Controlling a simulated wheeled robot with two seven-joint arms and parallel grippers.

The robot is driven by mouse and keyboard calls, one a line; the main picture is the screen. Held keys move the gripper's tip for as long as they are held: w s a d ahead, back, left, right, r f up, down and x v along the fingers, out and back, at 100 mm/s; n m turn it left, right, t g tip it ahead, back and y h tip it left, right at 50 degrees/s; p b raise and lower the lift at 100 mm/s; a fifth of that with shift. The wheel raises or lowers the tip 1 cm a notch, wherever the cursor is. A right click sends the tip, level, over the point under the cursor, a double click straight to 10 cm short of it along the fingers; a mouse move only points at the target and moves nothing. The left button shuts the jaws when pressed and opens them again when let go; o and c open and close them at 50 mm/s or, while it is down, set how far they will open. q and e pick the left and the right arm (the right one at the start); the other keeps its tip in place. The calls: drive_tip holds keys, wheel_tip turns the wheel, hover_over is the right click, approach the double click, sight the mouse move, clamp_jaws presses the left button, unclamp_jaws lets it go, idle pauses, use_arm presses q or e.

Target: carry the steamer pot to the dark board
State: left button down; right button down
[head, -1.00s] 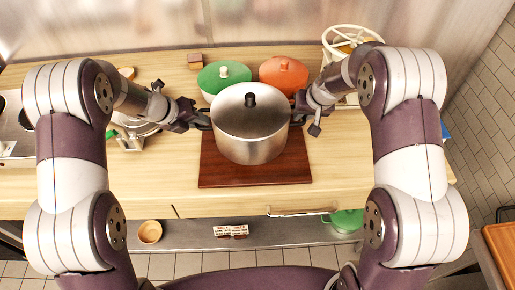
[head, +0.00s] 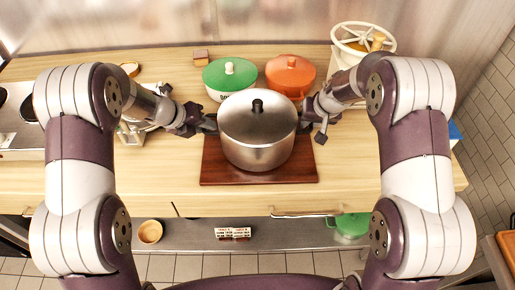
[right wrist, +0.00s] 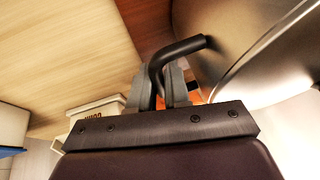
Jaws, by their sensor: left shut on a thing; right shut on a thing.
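The steamer pot (head: 258,145) is a large steel pot with a lid and a black knob. In the head view it is over the dark board (head: 215,173), a reddish-brown board on the counter; I cannot tell whether it touches the board. My left gripper (head: 207,123) is shut on the pot's left handle. My right gripper (head: 304,117) is at the pot's right side, shut on the other handle. In the right wrist view the black handle (right wrist: 180,50) runs between the fingers of my right gripper (right wrist: 168,85), beside the steel pot wall (right wrist: 225,40).
A green lidded pot (head: 229,76) and an orange lidded pot (head: 290,74) stand just behind the steamer pot. A white wheel-topped item (head: 362,38) is at the back right. A small wooden block (head: 201,55) lies at the back. The counter in front of the board is clear.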

use_arm(q)
drive_tip(key=c, duration=1.5)
unclamp_jaws()
drive_tip(key=shift+f, duration=0.65)
use_arm(e)
drive_tip(key=c, duration=1.5)
unclamp_jaws()
drive_tip(key=shift+d+f, duration=0.1)
drive_tip(key=shift+f, duration=0.5)
use_arm(q)
drive_tip(key=o, duration=0.4)
drive_tip(key=shift+r, duration=0.3)
use_arm(e)
drive_tip(key=o, duration=0.4)
drive_tip(key=shift+r, duration=0.25)
use_arm(q)
drive_tip(key=o, duration=0.8)
drive_tip(key=shift+s+d, duration=0.1)
use_arm(e)
drive_tip(key=shift+s, duration=0.1)
use_arm(q)
drive_tip(key=shift+d, duration=0.1)
use_arm(e)
drive_tip(key=shift+a, duration=0.25)
use_arm(q)
drive_tip(key=shift+r, duration=0.1)
use_arm(e)
drive_tip(key=shift+d, duration=0.15)
use_arm(q)
drive_tip(key=v, duration=0.8)
